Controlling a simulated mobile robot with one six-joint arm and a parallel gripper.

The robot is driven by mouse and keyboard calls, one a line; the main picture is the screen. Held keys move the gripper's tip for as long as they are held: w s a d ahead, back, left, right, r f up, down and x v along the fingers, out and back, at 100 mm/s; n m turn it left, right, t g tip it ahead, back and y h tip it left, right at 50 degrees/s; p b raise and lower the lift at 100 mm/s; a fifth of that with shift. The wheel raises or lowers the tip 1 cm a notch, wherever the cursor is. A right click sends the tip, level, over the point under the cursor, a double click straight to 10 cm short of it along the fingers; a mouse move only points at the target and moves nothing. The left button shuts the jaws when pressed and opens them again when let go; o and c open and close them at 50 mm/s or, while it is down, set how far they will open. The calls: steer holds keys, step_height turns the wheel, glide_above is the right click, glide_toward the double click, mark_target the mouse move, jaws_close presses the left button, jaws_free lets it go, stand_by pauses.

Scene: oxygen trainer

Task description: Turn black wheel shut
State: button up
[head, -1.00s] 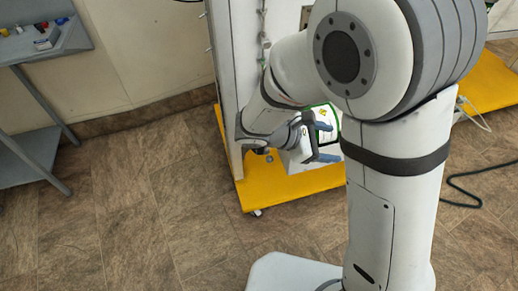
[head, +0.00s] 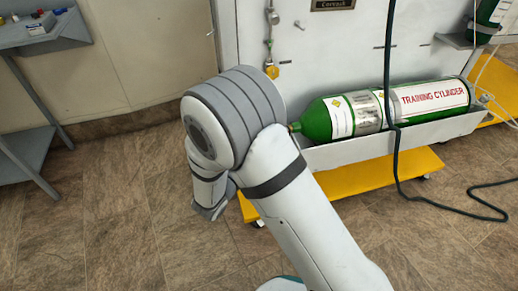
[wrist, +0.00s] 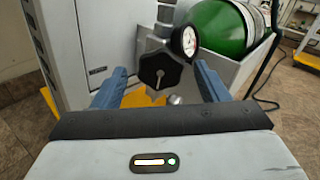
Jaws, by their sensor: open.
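The black wheel (wrist: 160,70) is a lobed knob with a pale line on its face, in the middle of the wrist view. My gripper (wrist: 160,84) is open. Its two blue fingers stand to the left and right of the wheel in the picture, with visible gaps. The wheel seems to lie beyond the fingertips; the exact distance is hard to tell. A round white gauge (wrist: 189,40) sits just up and right of the wheel. In the head view, my arm hides the wheel and the fingers.
A green training cylinder (head: 432,98) lies in a grey trough on a white cabinet (head: 340,50) with a yellow base (head: 385,177). A dark hose (head: 392,100) hangs in front of it. A grey side table (head: 50,42) stands at far left. The floor between is clear.

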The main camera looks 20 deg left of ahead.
steer(key=shift+x, duration=0.9)
steer(key=shift+c, duration=0.5)
steer(key=c, duration=0.9)
